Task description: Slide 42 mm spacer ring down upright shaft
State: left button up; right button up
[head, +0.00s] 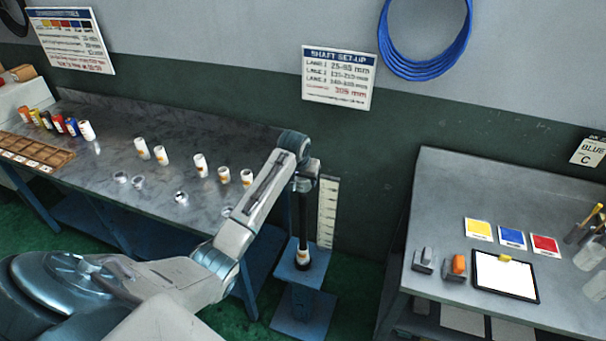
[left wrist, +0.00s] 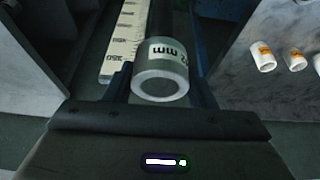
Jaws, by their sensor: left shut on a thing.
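My left gripper (head: 307,180) is above the upright black shaft (head: 303,218). A white piece with an orange mark (head: 302,257) is at the shaft's foot. My right gripper is not in view.
A white ruled scale (head: 327,212) stands right beside the shaft. Several white rings (head: 200,166) stand on the grey bench (head: 110,150) at left. A second table (head: 440,205) at right holds colour cards and a tablet (head: 505,277). A gap separates the tables.

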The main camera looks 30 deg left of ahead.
aim_at(303, 190)
pick_arm(q)
jog(key=shift+f, duration=0.95)
jog(key=shift+f+b, duration=0.3)
jog(key=shift+f, duration=0.35)
jog(key=shift+f+b, duration=0.3)
jog(key=shift+f, duration=1.4)
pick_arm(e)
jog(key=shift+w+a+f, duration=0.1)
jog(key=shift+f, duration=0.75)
pick_arm(q)
jog(key=o, duration=1.2)
jog(key=shift+c, duration=0.2)
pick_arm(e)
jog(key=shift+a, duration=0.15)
pick_arm(q)
jog(key=shift+b, duration=0.3)
